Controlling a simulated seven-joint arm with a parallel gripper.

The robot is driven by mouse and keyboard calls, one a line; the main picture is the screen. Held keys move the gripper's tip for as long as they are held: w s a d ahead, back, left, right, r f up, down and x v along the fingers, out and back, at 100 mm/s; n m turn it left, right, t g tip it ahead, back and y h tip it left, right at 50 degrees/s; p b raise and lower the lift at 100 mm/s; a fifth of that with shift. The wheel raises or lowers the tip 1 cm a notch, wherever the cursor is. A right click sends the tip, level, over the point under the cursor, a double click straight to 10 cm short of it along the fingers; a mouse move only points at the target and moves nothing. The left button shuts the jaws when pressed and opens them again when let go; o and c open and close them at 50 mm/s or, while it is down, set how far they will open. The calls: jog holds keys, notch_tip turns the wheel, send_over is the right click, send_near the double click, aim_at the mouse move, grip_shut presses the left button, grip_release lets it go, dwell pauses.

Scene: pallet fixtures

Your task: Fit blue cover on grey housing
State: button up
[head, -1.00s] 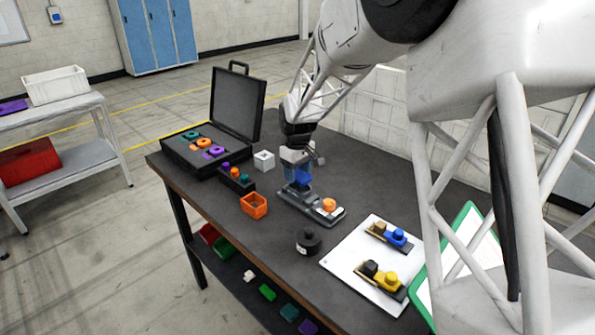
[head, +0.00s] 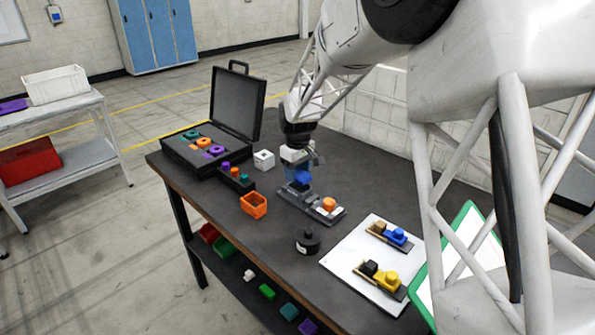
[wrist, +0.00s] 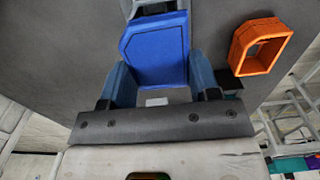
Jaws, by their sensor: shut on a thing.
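The blue cover (wrist: 155,50) is between the fingers of my gripper (wrist: 163,88) in the wrist view, and its broad flat face shows. My gripper is shut on it. In the head view the blue cover (head: 299,173) is just above the dark grey housing (head: 298,187) on the grey fixture (head: 322,211). I cannot tell whether cover and housing touch. In the wrist view a grey part shows beyond the cover's far edge.
An orange round part (head: 329,204) sits on the fixture's near end. An orange open box (head: 254,205), a black cylinder (head: 308,243) and a white cube (head: 264,160) stand nearby. A white board (head: 352,268) with blue and yellow assemblies lies to the right. An open case (head: 190,160) is behind left.

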jog(key=shift+f, duration=1.45)
dwell(1.6)
jog(key=o, duration=1)
jog(key=shift+c, duration=1.3)
jog(key=shift+r, duration=0.15)
jog(key=shift+r, duration=3.85)
